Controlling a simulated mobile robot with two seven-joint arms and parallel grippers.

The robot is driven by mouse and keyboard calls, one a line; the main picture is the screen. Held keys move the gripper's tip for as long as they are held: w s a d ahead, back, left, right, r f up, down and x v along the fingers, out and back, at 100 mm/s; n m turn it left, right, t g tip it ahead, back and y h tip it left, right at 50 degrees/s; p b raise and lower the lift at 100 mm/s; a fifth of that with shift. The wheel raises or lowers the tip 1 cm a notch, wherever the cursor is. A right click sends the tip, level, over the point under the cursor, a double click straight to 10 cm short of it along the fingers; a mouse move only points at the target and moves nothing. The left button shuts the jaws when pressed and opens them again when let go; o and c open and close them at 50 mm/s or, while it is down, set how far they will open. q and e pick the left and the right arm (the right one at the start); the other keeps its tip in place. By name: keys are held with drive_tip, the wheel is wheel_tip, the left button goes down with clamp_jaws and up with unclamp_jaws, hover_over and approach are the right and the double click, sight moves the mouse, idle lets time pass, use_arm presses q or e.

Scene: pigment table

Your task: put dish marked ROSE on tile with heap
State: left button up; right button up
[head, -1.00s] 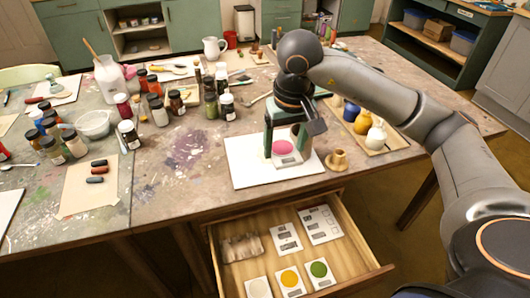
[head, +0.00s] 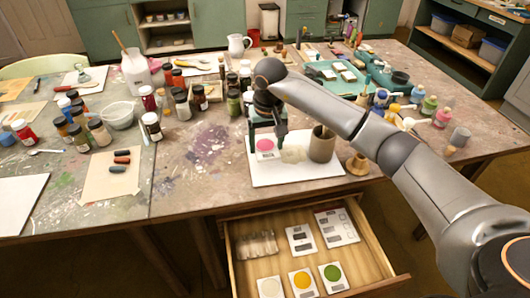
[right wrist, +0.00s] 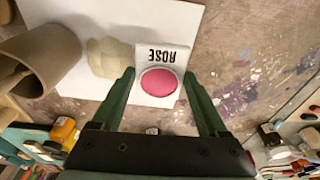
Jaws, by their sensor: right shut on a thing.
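The dish marked ROSE (right wrist: 158,75) is a white rectangular dish with a round pink fill and black lettering. My right gripper (right wrist: 166,100) is shut on it, with a green finger at each side. In the head view the dish (head: 265,146) is at the far left part of the white tile (head: 300,178); I cannot tell whether it touches the tile. A pale beige heap (head: 293,154) lies on the tile close beside the dish. The heap shows in the right wrist view (right wrist: 108,58) too. My left gripper is out of view.
A brown cup (head: 322,146) stands on the tile right of the heap. A small wooden pot (head: 357,164) stands off its right edge. The open drawer (head: 275,265) below holds several dishes and cards. Jars (head: 200,97) crowd behind on the left.

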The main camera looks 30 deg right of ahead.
sight(265, 148)
drive_tip(key=shift+w+a+f, duration=0.1)
drive_tip(key=shift+w+f, duration=0.2)
drive_tip(key=shift+f, duration=1.6)
drive_tip(key=shift+f, duration=0.25)
drive_tip(key=o, duration=1.3)
drive_tip(key=shift+o, duration=0.2)
wheel_tip(265, 148, up, 12)
drive_tip(key=s, duration=0.1)
drive_tip(key=shift+s+a+r+p, duration=0.2)
drive_tip(key=shift+s+p, duration=0.15)
drive_tip(key=shift+p, duration=0.1)
